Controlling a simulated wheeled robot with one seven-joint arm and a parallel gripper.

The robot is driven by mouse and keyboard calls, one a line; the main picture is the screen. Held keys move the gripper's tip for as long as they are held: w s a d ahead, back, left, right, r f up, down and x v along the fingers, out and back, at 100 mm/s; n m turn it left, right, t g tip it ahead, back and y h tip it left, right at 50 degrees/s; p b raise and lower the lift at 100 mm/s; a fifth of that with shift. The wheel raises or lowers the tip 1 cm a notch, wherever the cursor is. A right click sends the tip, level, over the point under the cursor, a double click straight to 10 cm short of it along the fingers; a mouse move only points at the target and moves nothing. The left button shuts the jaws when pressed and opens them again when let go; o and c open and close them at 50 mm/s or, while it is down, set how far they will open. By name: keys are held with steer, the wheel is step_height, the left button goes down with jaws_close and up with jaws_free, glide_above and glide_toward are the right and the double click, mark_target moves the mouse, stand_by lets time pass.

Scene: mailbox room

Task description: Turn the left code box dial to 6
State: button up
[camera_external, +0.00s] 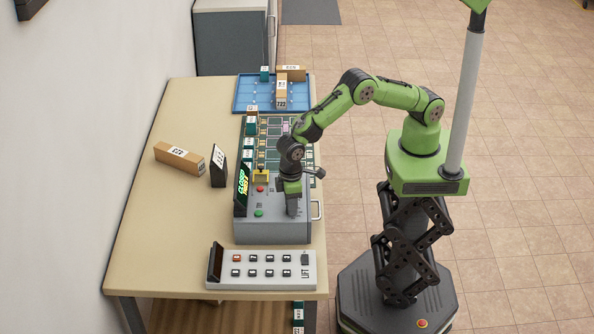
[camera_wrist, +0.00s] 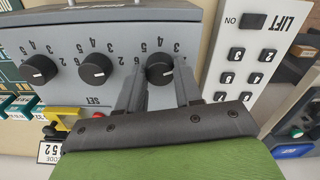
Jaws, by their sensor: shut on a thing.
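The grey code box (camera_external: 272,230) stands on the table with its front panel of dials. In the wrist view its panel (camera_wrist: 110,30) appears upside down, with three black dials in a row. The dial at the right of that row (camera_wrist: 160,72) is the left dial when the panel is read upright. My gripper (camera_wrist: 160,85) has one finger on each side of this dial and is shut on it. The printed numbers around it are partly hidden by the fingers, and its exact setting is unclear. In the external view my gripper (camera_external: 292,208) points down at the box's near end and hides the dial.
A LIFT keypad (camera_external: 262,270) sits close to the box's near side. A green-lit CLOSED sign (camera_external: 242,188) stands at its left. A brown parcel (camera_external: 180,157) lies left on the table, and a blue tray (camera_external: 245,97) is at the back.

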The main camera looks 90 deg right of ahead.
steer(key=n+b, duration=0.1)
steer(key=n, duration=0.3)
steer(key=shift+n, duration=0.3)
steer(key=n+b, duration=0.1)
steer(key=n, duration=0.2)
steer(key=shift+n, duration=0.3)
steer(key=n+b, duration=0.1)
steer(key=n, duration=0.3)
steer(key=n+b, duration=0.1)
steer(key=n, duration=0.3)
steer(key=n+b, duration=0.2)
steer(key=n, duration=0.4)
steer(key=shift+b, duration=0.35)
steer(key=n+b, duration=0.2)
steer(key=n, duration=0.4)
steer(key=shift+n+b, duration=0.3)
steer(key=shift+b, duration=0.05)
steer(key=shift+r, duration=0.1)
steer(key=o, duration=1)
